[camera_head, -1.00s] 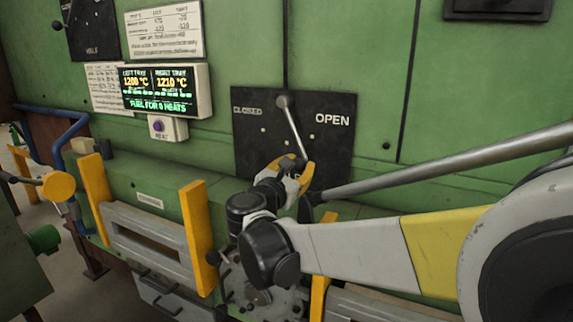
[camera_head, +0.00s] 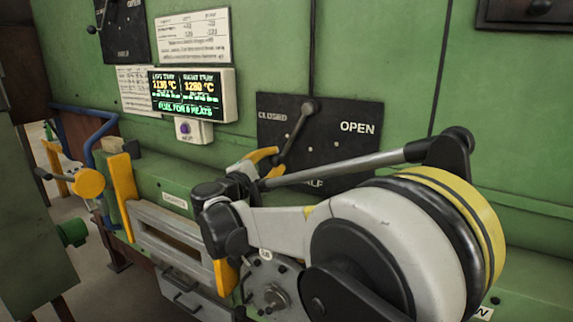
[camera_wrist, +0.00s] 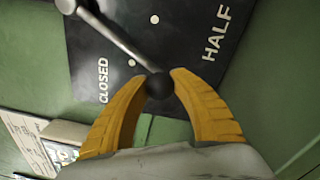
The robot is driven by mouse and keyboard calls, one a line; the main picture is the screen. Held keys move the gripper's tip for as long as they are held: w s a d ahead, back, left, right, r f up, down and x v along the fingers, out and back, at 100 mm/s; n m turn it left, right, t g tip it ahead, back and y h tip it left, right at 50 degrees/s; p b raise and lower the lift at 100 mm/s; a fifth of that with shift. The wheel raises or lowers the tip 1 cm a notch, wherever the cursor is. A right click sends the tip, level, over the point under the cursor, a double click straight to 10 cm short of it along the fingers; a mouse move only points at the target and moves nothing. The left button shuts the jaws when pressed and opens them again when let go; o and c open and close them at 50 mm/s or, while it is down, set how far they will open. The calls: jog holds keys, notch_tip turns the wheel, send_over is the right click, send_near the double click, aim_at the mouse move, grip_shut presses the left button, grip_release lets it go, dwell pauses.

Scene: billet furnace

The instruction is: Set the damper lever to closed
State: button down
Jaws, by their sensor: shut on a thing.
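The damper lever (camera_head: 296,133) is a grey rod on a black plate (camera_head: 352,150) marked CLOSED at upper left, OPEN at right and HALF at the bottom. It hangs from its pivot down and to the left, between the HALF and CLOSED marks. In the wrist view the rod (camera_wrist: 118,36) ends in a black ball knob (camera_wrist: 160,86). My gripper (camera_head: 275,163) has its yellow fingers shut on this knob, one fingertip on each side. In the head view the knob is mostly hidden by the fingers.
A display box (camera_head: 190,95) with a button box (camera_head: 193,130) below it sits on the green wall left of the plate. A yellow upright (camera_head: 124,195) and a grey tray front (camera_head: 170,235) stand below. My arm covers the lower right.

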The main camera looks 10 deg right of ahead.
jog(key=shift+w+a+r+m+p, duration=0.3)
jog(key=shift+w+a+r+m, duration=0.15)
jog(key=shift+a+m, duration=0.2)
jog(key=shift+w+a+r+m+p, duration=0.25)
jog(key=shift+w+a+r+m, duration=0.1)
jog(key=shift+a+r+m, duration=0.25)
jog(key=c, duration=1)
grip_release()
jog(key=shift+s, duration=0.1)
jog(key=v, duration=1.2)
